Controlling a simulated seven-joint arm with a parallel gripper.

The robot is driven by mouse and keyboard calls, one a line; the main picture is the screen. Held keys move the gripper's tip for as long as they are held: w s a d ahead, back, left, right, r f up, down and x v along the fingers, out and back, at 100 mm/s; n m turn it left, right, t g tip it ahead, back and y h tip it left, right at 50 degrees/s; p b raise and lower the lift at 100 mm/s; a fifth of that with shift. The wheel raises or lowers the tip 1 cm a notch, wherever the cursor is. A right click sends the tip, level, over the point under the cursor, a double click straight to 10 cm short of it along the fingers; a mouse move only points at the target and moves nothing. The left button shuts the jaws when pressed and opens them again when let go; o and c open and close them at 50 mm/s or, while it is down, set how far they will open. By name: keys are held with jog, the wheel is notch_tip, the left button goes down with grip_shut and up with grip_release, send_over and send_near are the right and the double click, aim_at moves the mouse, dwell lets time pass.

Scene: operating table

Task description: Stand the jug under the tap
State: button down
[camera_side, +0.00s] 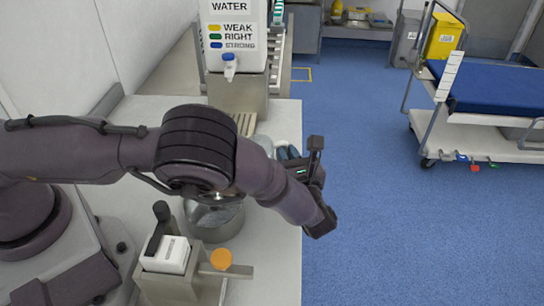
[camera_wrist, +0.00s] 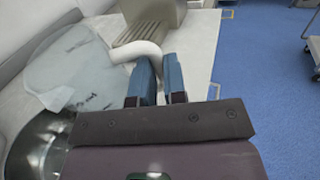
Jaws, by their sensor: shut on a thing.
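The clear jug (camera_wrist: 85,70) fills the left of the wrist view, with its pale curved handle (camera_wrist: 140,50) reaching to my fingers. In the side view only a part of the jug (camera_side: 262,141) shows behind my arm. My gripper (camera_wrist: 160,84) has its blue pads shut on the handle. It also shows in the side view (camera_side: 288,152), near the right edge of the counter. The tap (camera_side: 230,66), white with a blue top, sticks out of the water dispenser (camera_side: 234,40). Below it is a slatted drip tray (camera_side: 244,124). Whether the jug touches the counter is hidden.
A steel bowl (camera_side: 214,220) stands on the counter near my arm, close to the jug in the wrist view (camera_wrist: 35,140). A small device with a black lever (camera_side: 165,250) and an orange disc (camera_side: 221,259) are in front. A trolley (camera_side: 490,100) stands across the floor.

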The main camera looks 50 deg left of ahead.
jog(key=s+a+r+m+t+h, duration=0.1)
jog(key=s+a+r, duration=0.2)
jog(key=a+r, duration=0.3)
jog(key=s+a+r+m+t+h, duration=0.1)
jog(key=s+a+r+t, duration=0.2)
jog(key=r, duration=0.5)
notch_tip(320, 180, down, 12)
jog(key=s+m+t+h, duration=0.2)
jog(key=m+h, duration=0.3)
jog(key=shift+n, duration=0.3)
jog(key=x, duration=0.4)
jog(key=r+x, duration=0.1)
jog(key=x, duration=0.9)
jog(key=shift+w+a+r, duration=0.15)
jog(key=shift+a+r, duration=0.2)
jog(key=x, duration=0.4)
jog(key=shift+r, duration=0.3)
jog(key=shift+f, duration=0.75)
